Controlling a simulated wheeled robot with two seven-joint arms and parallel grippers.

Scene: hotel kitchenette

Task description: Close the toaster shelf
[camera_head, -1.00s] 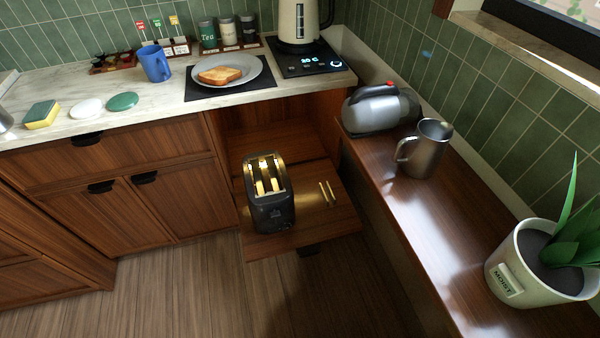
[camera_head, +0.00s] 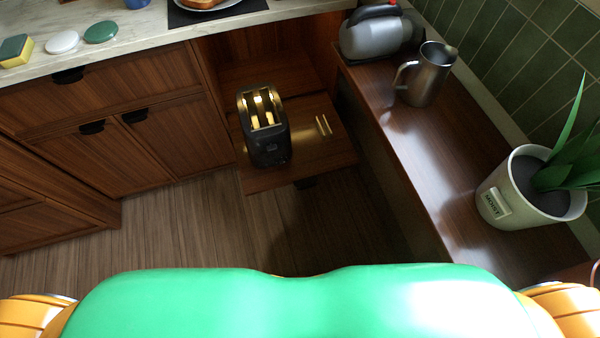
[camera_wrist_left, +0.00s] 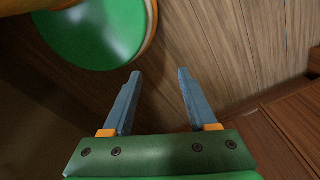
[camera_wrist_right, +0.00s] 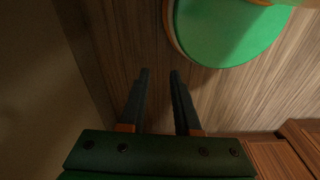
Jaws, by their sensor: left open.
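The toaster shelf (camera_head: 318,154) is a wooden board pulled out from an open compartment below the counter. My left gripper (camera_wrist_left: 159,75) is open and empty above the wooden floor in the left wrist view. My right gripper (camera_wrist_right: 160,72) shows a gap between its fingers and nothing in it, also over the floor. Neither gripper shows in the head view, and both are away from the shelf.
A wooden side counter on the right (camera_head: 440,180) holds a silver appliance (camera_head: 372,38), a metal jug (camera_head: 426,76) and a potted plant (camera_head: 510,195). The left cabinets (camera_head: 110,120) are closed. Floor (camera_head: 200,225) in front of the shelf is clear.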

